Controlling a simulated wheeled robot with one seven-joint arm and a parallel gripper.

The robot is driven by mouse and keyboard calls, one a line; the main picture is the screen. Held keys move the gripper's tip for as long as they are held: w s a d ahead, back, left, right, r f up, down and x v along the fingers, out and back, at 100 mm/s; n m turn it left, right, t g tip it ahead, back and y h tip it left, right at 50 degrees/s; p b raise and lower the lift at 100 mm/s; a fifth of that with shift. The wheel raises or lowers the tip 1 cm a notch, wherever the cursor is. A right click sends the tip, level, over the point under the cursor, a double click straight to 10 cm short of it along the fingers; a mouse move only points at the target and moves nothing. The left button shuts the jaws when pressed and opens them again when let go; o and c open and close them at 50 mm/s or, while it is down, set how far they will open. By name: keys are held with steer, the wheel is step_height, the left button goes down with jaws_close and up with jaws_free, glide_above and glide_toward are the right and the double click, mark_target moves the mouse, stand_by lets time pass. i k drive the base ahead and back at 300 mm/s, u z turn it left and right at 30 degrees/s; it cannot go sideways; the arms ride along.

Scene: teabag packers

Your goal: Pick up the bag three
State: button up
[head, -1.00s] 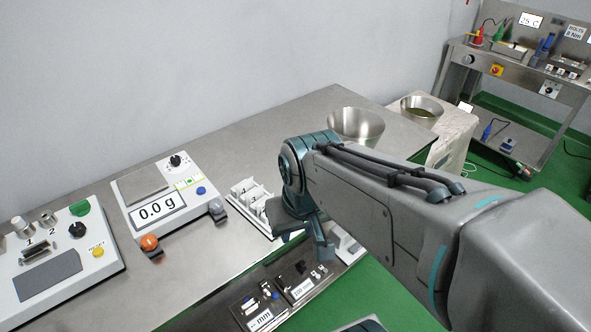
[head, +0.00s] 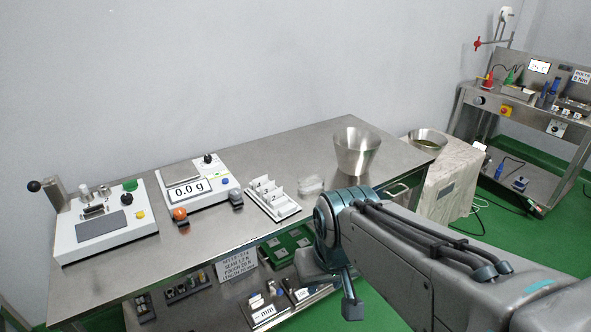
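A white rack (head: 287,213) stands on the steel table, right of the scale. Several small white bags (head: 266,190) stand upright in it; their marks are too small to read, so I cannot tell which is bag three. My gripper (head: 352,300) hangs in front of the table's front edge, to the right of and lower in the picture than the rack, apart from the bags. The arm's wrist partly hides it, and whether its fingers are open or shut does not show.
A scale reading 0.0 g (head: 206,191) and a sealing machine (head: 88,240) stand left of the rack. A clear small dish (head: 311,186) and a metal bucket (head: 357,158) stand to its right. Below is a shelf with a green tray (head: 289,250). The table's back is clear.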

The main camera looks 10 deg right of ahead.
mark_target(265, 190)
steer(key=z, duration=0.25)
steer(key=i, duration=1.25)
steer(key=z, duration=0.15)
steer(key=k, duration=0.8)
steer(key=u, duration=0.55)
steer(key=i, duration=0.7)
steer(key=u, duration=0.35)
